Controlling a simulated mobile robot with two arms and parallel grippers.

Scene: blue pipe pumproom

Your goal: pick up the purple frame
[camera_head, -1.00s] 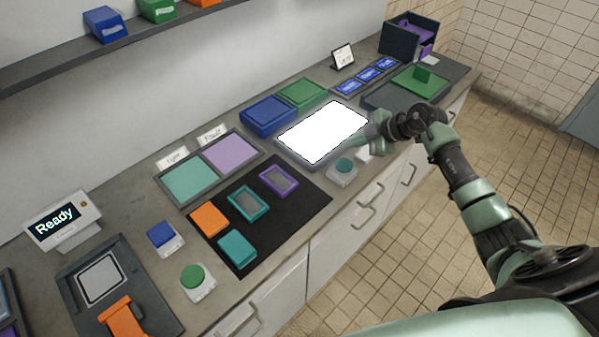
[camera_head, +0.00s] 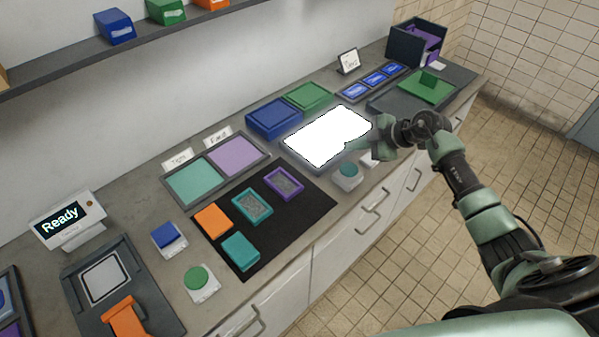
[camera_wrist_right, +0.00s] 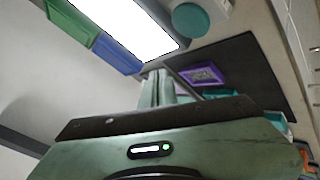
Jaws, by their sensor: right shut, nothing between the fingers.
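The purple frame (camera_head: 284,183) lies flat at the far right corner of a black mat (camera_head: 310,204), next to a teal frame (camera_head: 252,205). It also shows in the right wrist view (camera_wrist_right: 203,75), just beyond my fingers. My right gripper (camera_head: 352,145) is over the near right edge of the glowing white panel (camera_head: 318,138), apart from the purple frame, to its right and farther along the counter. In the right wrist view its fingers (camera_wrist_right: 162,84) are together and empty. My left gripper is out of view.
An orange block (camera_head: 213,221) and a teal block (camera_head: 240,250) share the mat. A teal button (camera_head: 348,170) stands between mat and gripper. A tray with teal and lilac panels (camera_head: 193,183) lies behind the mat. Blue and green bins (camera_head: 273,118) stand behind the panel.

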